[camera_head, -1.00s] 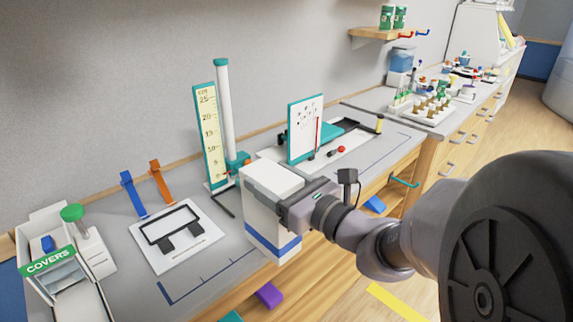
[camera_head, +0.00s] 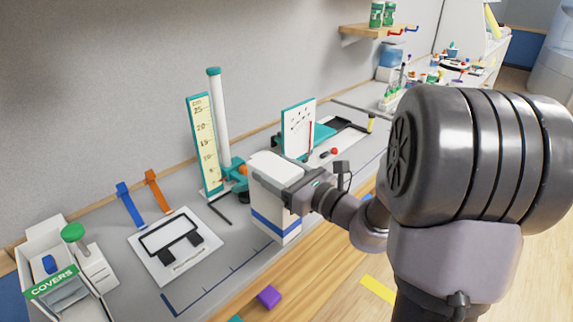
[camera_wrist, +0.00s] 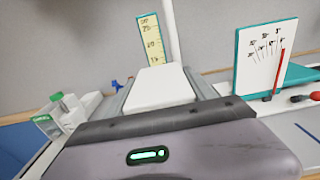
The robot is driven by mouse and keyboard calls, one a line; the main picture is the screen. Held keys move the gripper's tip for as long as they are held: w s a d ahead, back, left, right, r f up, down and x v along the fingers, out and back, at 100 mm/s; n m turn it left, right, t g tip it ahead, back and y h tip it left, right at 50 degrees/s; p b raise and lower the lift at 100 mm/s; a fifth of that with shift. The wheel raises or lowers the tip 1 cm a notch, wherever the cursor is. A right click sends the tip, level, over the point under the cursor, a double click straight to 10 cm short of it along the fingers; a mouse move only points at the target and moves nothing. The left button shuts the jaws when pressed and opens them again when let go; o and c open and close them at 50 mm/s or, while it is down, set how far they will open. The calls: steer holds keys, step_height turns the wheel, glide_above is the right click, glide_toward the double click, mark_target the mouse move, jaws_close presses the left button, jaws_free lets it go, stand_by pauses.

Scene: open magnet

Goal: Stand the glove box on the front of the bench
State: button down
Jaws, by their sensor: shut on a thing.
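The glove box is a white upright box (camera_head: 272,207) with a blue band near its base. In the head view it is at the front part of the grey bench (camera_head: 215,262), right of a marked blue line. My gripper (camera_head: 296,191) is shut on its upper right side. I cannot tell whether its base touches the bench top. In the wrist view the white top of the box (camera_wrist: 160,87) shows just beyond my gripper (camera_wrist: 165,122); its lower part is hidden there.
A height scale (camera_head: 204,143) with a white column stands behind the box. A white-and-teal chart board (camera_head: 298,130) is behind right. A white plate with a black frame (camera_head: 175,246) and a covers box (camera_head: 55,275) lie to the left. A purple block (camera_head: 268,297) is at the front.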

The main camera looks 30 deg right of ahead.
steer(key=w+d+f+b, duration=0.4)
steer(key=w+d, duration=0.1)
steer(key=d, duration=0.1)
steer(key=shift+w+d, duration=0.25)
steer(key=shift+w, duration=0.15)
steer(key=shift+f, duration=0.1)
steer(key=shift+f, duration=0.15)
steer(key=shift+c, duration=1.6)
jaws_free()
